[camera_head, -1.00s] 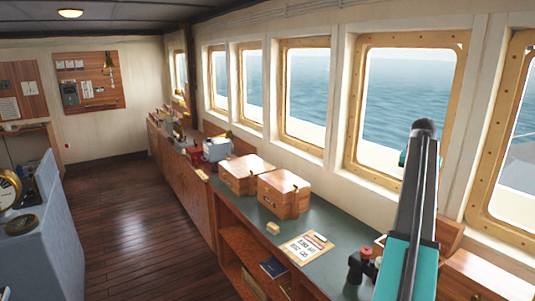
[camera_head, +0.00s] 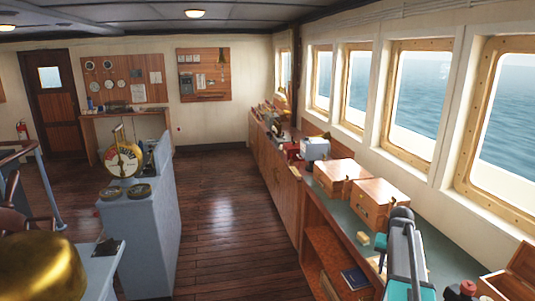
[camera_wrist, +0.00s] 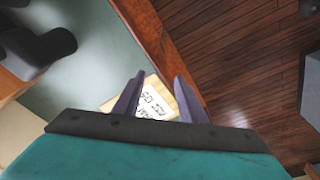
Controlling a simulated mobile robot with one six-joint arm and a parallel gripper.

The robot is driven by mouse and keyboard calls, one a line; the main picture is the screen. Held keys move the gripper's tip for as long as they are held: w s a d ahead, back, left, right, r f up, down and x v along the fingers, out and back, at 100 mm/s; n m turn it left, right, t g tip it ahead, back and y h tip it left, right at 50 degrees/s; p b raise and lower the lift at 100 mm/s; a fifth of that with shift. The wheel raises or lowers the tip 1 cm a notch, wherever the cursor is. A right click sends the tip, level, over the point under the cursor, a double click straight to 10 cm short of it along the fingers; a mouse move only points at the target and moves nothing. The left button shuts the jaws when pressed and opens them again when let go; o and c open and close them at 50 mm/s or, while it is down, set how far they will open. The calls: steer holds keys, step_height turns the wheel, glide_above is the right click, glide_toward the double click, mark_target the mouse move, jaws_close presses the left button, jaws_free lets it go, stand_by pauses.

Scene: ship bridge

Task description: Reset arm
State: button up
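My gripper (camera_wrist: 159,80) shows in the wrist view with its two dark fingers spread apart and nothing between them. It points down over the counter's edge. A lettered card (camera_wrist: 157,101) lies on the green counter (camera_wrist: 88,62) below and behind the fingers. In the head view my teal and dark grey arm stands at the lower right, over the counter (camera_head: 433,263), and hides part of the card.
Two wooden boxes (camera_head: 341,174) (camera_head: 379,203) stand on the counter by the windows. A small yellowish block (camera_head: 363,239) lies near its edge. An open wooden case (camera_head: 515,275) is at the right. A grey console (camera_head: 150,215) stands left; the wooden floor (camera_head: 225,220) between is clear.

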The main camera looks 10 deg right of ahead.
steer(key=s+a+f+n, duration=0.2)
steer(key=s+a+f, duration=0.35)
steer(key=a, duration=0.75)
steer(key=s+a+f+n+g+y, duration=0.1)
steer(key=s+a+f+n, duration=0.15)
steer(key=a+f, duration=0.8)
steer(key=s+a+f+n, duration=0.3)
steer(key=a+f, duration=0.1)
steer(key=a, duration=1.2)
steer(key=s+f+g+b, duration=0.3)
steer(key=s+f+b, duration=0.4)
steer(key=s+f, duration=0.6)
steer(key=s+f+g+b, duration=0.3)
steer(key=s+f+b, duration=0.4)
steer(key=s+f, duration=0.6)
step_height(320, 180, down, 6)
steer(key=shift+d+r, duration=0.1)
steer(key=shift+d, duration=0.3)
steer(key=shift+w, duration=0.1)
steer(key=shift+c, duration=0.9)
